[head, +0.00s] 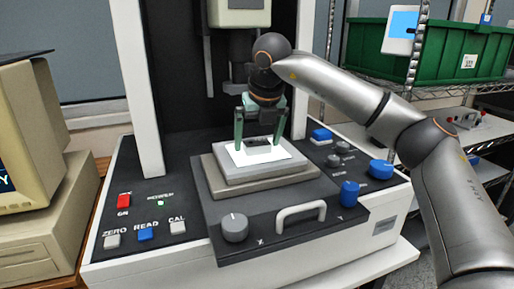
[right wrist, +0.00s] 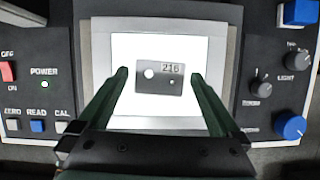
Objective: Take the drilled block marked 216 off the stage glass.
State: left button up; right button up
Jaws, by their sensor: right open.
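The drilled block marked 216 (right wrist: 160,79) lies on the bright stage glass (right wrist: 128,50) in the right wrist view. It is a small dark plate with one larger and one smaller lit hole. In the head view the block (head: 258,142) shows as a dark piece on the glass (head: 280,153). My right gripper (head: 259,142) is over the stage, pointing down, with green fingers spread on either side of the block. In the right wrist view its fingertips (right wrist: 160,74) stand left and right of the block, apart from it. My left gripper is not in view.
The stage sits on a dark panel with a red switch (head: 124,201), blue knobs (head: 348,193) and a white handle (head: 301,211). The machine's column rises behind. A beige monitor (head: 30,140) stands left; a green bin (head: 440,55) is on a rack at right.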

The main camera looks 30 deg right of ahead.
jog(key=shift+c, duration=0.2)
jog(key=c, duration=1.4)
jog(key=shift+o, duration=0.2)
jog(key=shift+r, duration=0.15)
